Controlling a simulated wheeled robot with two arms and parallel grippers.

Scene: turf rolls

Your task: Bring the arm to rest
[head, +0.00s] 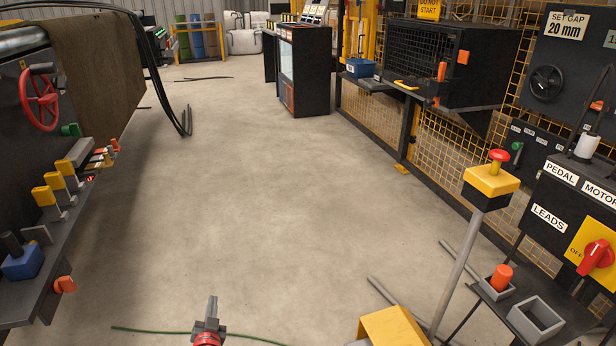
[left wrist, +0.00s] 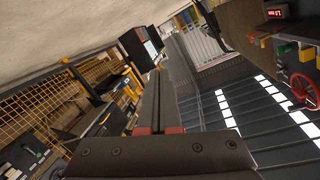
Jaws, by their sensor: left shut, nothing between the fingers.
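My left gripper (head: 211,312) shows at the bottom of the head view, grey with a red part at its base. It is over the open concrete floor and touches nothing that I can see. Its fingers are together with nothing between them. In the left wrist view the closed fingers (left wrist: 160,108) point away from the camera, and the picture is strongly tilted. My right gripper does not show.
A machine with a red handwheel (head: 40,97) stands at the left. A yellow post box with a red button (head: 492,183), a control panel (head: 570,190) and mesh fencing (head: 445,160) are at the right. A green cable (head: 150,330) lies on the floor. The middle floor is clear.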

